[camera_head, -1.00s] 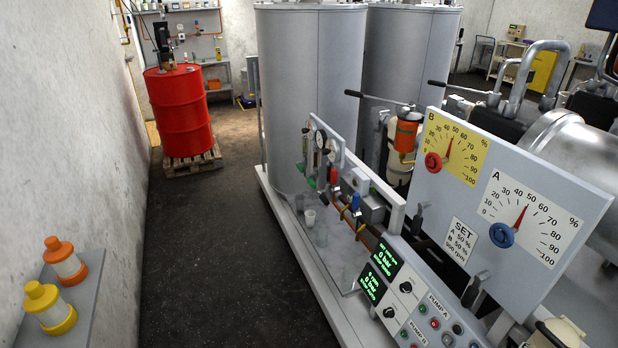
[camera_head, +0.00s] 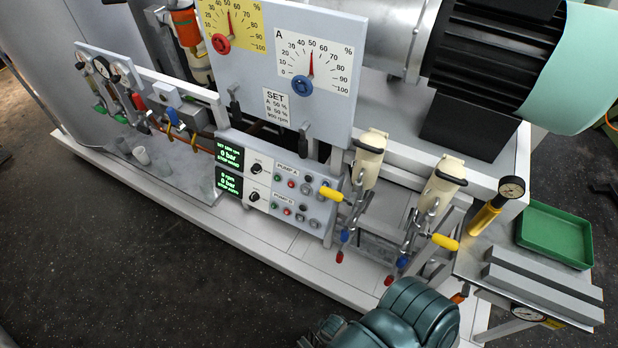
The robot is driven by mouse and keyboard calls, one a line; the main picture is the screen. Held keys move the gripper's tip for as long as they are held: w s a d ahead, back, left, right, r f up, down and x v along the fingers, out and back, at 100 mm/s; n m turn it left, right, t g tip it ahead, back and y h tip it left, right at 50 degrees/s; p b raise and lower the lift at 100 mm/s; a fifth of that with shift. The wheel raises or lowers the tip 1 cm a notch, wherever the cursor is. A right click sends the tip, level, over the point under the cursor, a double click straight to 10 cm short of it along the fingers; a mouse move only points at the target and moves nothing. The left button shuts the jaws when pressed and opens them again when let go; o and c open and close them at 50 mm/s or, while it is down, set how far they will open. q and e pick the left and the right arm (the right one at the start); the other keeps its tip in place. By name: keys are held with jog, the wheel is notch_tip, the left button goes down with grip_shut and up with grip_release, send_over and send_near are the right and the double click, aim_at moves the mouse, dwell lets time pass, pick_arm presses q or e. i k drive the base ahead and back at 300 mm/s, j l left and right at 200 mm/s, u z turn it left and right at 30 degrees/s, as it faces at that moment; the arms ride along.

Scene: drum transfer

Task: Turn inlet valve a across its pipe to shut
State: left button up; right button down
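Two yellow-handled levers, the left one (camera_head: 331,193) and the right one (camera_head: 445,241), stick out from the metal pipework below two cream canisters (camera_head: 368,160) (camera_head: 443,186). Smaller blue and red handle tips (camera_head: 345,236) (camera_head: 388,280) sit lower on the same pipes. I cannot read a label that says which of these is inlet valve a. Both yellow handles point sideways, but their pipes are too small and crowded to judge the angle to them. No gripper of mine can be made out in the view, and nothing is seen touching the handles.
The pump control panel (camera_head: 284,190) stands left of the pipes, under the dial board (camera_head: 330,110). The dark floor (camera_head: 130,260) at the left front is open.

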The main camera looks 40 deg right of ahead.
aim_at(404, 259)
jog(key=z, duration=2.5)
